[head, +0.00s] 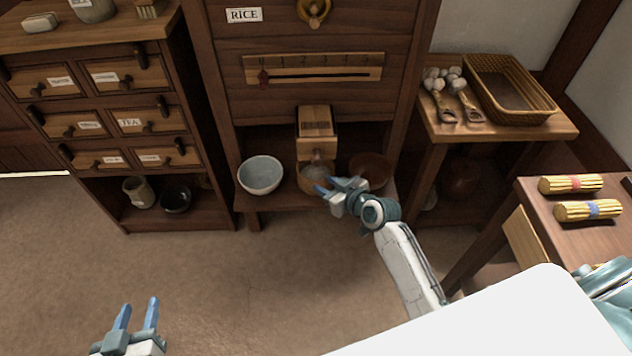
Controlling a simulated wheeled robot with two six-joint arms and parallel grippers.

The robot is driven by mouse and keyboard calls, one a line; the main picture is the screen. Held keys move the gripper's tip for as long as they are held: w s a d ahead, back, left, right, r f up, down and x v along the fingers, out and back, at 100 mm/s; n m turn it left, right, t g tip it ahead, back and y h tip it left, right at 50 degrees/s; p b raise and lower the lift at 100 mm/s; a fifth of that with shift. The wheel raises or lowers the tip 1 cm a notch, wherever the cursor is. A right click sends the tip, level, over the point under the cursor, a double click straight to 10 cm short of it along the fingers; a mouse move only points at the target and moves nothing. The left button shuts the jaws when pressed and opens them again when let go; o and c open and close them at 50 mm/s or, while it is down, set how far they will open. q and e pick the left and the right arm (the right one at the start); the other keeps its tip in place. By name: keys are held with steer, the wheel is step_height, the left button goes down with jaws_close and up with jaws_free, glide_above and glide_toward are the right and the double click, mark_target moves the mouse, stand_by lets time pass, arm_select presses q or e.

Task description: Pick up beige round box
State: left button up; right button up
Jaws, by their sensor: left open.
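A round, light-brown container (308,185), the closest match to the beige round box, stands on the low shelf under the wooden spout of the rice cabinet. Greyish contents show inside it. My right gripper (327,185) is at its front right side, its blue fingertips overlapping the container's edge in the head view. I cannot tell whether they touch it or how far apart they are. My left gripper (136,312) is open and empty, low over the floor at the lower left, well away from the container.
A pale bowl (261,175) stands left of the container and a brown bowl (372,168) right of it, partly behind my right gripper. A side table (440,125) holds a wicker basket (510,90) and scoops. The floor in front is clear.

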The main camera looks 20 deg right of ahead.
mark_target(304, 177)
steer(key=x, duration=0.4)
steer(key=shift+w+a+f+b, duration=0.15)
steer(key=shift+w+f+b, duration=0.05)
steer(key=shift+w+b, duration=0.1)
steer(key=b+x, duration=0.1)
steer(key=x, duration=0.3)
steer(key=shift+w+a+f, duration=0.2)
steer(key=shift+a+f, duration=0.1)
steer(key=shift+a, duration=0.05)
steer(key=shift+w+a, duration=0.1)
steer(key=shift+w, duration=0.2)
arm_select(q)
steer(key=w+r+t, duration=0.3)
steer(key=r+t, duration=0.3)
steer(key=r, duration=0.4)
steer(key=shift+w+a, duration=0.35)
steer(key=shift+a, duration=0.1)
arm_select(e)
jaws_close()
